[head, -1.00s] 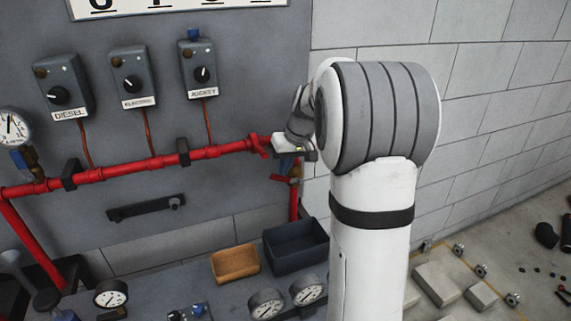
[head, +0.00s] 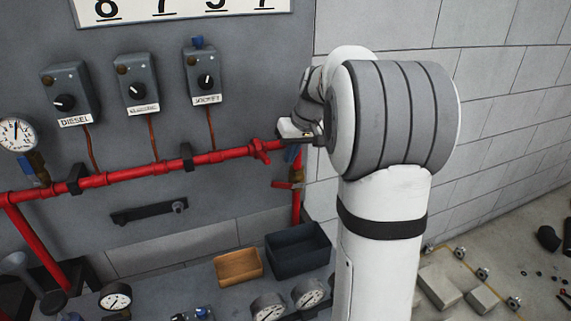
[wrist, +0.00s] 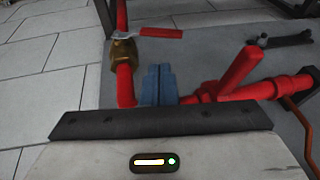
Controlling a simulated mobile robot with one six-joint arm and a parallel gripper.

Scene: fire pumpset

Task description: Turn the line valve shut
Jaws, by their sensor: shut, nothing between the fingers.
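The line valve has a brass body (wrist: 123,52) on the vertical red pipe and a red lever (wrist: 160,33). In the wrist view the lever lies crosswise to that pipe, pointing right. In the head view the lever (head: 288,185) shows low on the pipe, beneath my gripper (head: 292,154). My gripper's blue fingers (wrist: 158,85) are together and empty. In the wrist view they show below the lever, with a visible gap between, beside the vertical pipe. Part of my gripper and the pipe's top are hidden behind my arm in the head view.
A red horizontal pipe (head: 140,172) runs along the grey panel, with a red angled fitting (wrist: 240,72) close right of my fingers. Control boxes (head: 136,82) hang above it. A dark bin (head: 298,248) and a brown tray (head: 238,266) sit below.

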